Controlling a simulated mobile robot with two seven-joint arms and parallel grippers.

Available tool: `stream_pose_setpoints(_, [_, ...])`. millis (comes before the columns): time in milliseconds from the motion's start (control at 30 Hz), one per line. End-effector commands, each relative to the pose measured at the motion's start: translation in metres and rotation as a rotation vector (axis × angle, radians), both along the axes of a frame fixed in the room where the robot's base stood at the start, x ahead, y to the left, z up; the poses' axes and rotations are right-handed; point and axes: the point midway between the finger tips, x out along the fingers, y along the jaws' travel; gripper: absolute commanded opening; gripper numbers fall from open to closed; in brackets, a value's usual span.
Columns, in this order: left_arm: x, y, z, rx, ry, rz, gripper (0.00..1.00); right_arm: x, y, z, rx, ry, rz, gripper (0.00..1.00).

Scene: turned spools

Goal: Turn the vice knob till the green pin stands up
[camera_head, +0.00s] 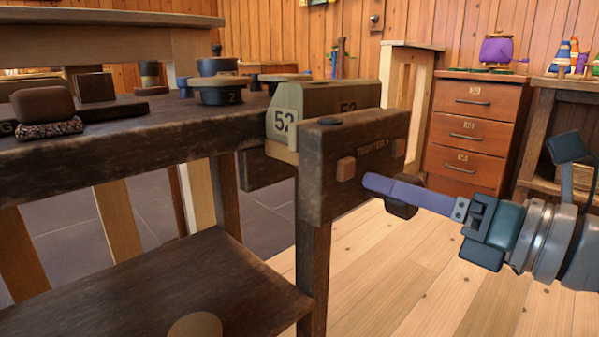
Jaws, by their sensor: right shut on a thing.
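The vice (352,165) is a dark wooden jaw on the right end of the workbench, with "TIGHTER" on its face. A dark brown knob (402,209) sticks out from its front, partly hidden by my right gripper (378,185). That gripper comes in from the right, with one long purple-blue finger showing across the knob. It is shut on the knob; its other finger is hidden. I cannot make out a green pin on the vice or knob. My left gripper is not in view.
A block marked "52" (284,120) sits behind the jaw. The dark bench top (150,128) holds several dark round pieces and blocks at the left. A lower shelf (150,290) is below. A drawer cabinet (470,130) stands behind; floor (400,290) is clear in front.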

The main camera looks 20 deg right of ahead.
Motion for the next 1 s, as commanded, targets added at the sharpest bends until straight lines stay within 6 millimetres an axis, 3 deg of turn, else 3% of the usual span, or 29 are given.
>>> stream_pose_setpoints(1000, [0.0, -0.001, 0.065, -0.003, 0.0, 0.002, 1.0, 0.001, -0.002, 0.002, 0.894, 0.368, 0.002, 0.02])
